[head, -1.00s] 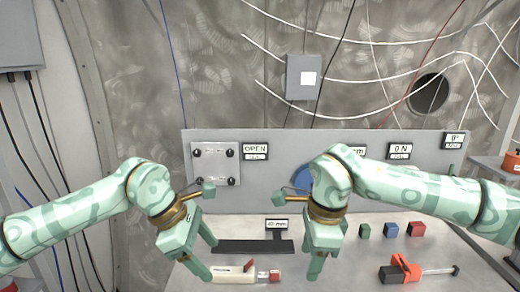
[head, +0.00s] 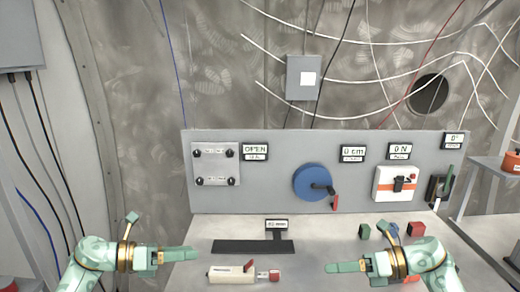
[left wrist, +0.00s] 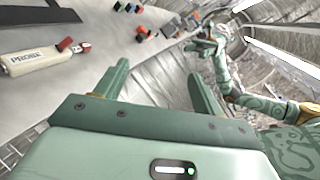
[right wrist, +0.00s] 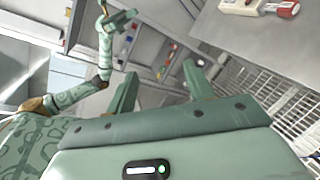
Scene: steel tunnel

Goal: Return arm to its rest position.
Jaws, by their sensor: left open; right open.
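My left gripper (head: 192,254) is low at the left front of the bench, its fingers pointing right, in from the left edge of the table. My right gripper (head: 334,267) is low at the right, its fingers pointing left over the bench. In the left wrist view my left gripper (left wrist: 158,78) has its two fingers apart with nothing between them. In the right wrist view my right gripper (right wrist: 160,78) is likewise apart and empty. A wide gap separates the two grippers, and the cream probe (head: 230,273) with a red end lies on the bench between them.
A black bar (head: 225,247) lies behind the probe. Green (head: 364,231) and red (head: 416,229) blocks stand behind my right arm, which partly hides a blue block. The upright panel (head: 275,170) carries a blue wheel (head: 310,183) and a lever (head: 436,188).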

